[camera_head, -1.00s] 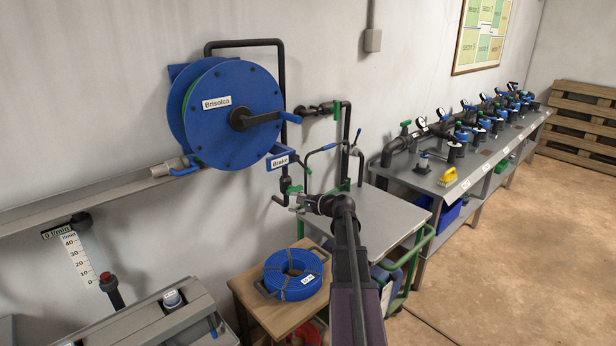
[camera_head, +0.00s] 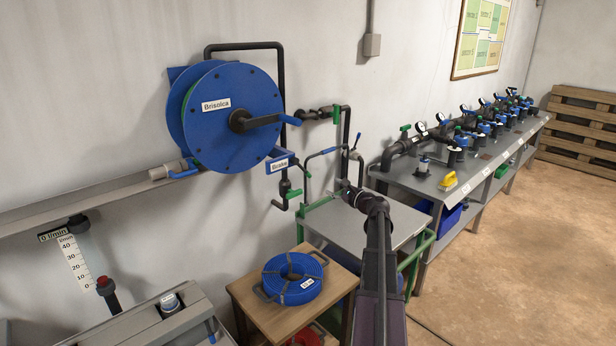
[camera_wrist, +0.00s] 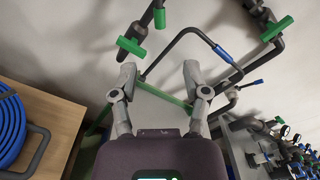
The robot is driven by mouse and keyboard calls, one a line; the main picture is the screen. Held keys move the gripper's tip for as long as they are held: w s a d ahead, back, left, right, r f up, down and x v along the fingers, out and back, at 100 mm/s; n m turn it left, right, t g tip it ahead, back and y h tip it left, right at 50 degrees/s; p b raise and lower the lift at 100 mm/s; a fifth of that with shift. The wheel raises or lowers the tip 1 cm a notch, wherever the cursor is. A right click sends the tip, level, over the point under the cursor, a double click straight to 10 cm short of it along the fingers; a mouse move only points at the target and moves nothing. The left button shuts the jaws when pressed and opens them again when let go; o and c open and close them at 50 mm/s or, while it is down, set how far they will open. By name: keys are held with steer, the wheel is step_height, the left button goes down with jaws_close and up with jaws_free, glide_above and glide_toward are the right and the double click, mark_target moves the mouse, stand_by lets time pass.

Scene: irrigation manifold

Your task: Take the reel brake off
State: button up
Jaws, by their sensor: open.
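The blue hose reel (camera_head: 232,115), labelled "Brisolca", is fixed to the wall, with a black crank and blue handle across its face. A small plate marked as the brake (camera_head: 279,164) sits on a blue bracket at the reel's lower right. Below it is a dark pipe with a green handle (camera_head: 291,193). My gripper (camera_head: 349,187) is to the right of the plate and apart from it, above the grey cart. In the wrist view my gripper (camera_wrist: 159,78) is open, with nothing between its fingers. The brake plate cannot be made out there.
A blue hose coil (camera_head: 293,278) lies on a wooden table (camera_head: 246,293) at the front. A grey-topped cart (camera_head: 325,225) with a green frame stands under my gripper. Pipes with a green valve handle (camera_head: 337,115) rise behind it. The manifold bench (camera_head: 430,180) is at right.

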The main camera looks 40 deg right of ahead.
mark_target(309, 176)
steer(key=w, duration=0.9)
steer(key=w+a, duration=0.1)
steer(key=w, duration=0.3)
steer(key=shift+w, duration=0.3)
jaws_close()
steer(key=shift+a, duration=0.15)
